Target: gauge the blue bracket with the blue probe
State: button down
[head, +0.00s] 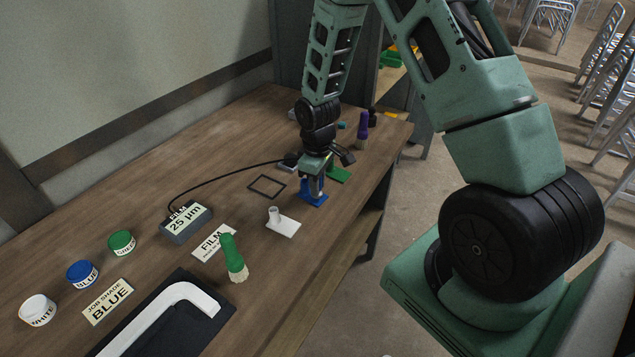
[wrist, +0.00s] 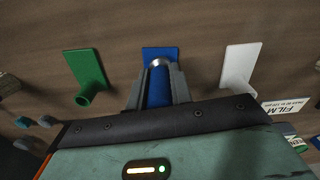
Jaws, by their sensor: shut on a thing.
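The blue bracket (wrist: 152,53) is a flat plate on the table, straight ahead of my gripper's fingertips in the wrist view. It also shows under my gripper in the head view (head: 314,199). My gripper (wrist: 157,77) is shut on the blue probe (wrist: 158,91), a blue body with a rounded silver tip, held between the fingers. The tip lies over the plate in the wrist view; I cannot tell whether it touches. The bracket's post is mostly hidden by the fingers. The film gauge (head: 187,222) reads 25 µm, and a black cable runs from it towards my gripper.
A white bracket (head: 284,226) and a green bracket (head: 340,174) lie on either side. A green-handled brush (head: 233,257) and a purple one (head: 362,130) stand upright. Several paint jars, label cards and a dark tray with a white C-shaped piece (head: 165,306) occupy the near end.

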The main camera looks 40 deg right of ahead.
jog(key=shift+f+b, duration=0.3)
jog(key=shift+f, duration=0.3)
dwell(1.2)
jog(key=shift+r, duration=0.1)
jog(key=shift+r+p, duration=2.9)
jog(key=shift+r, duration=0.6)
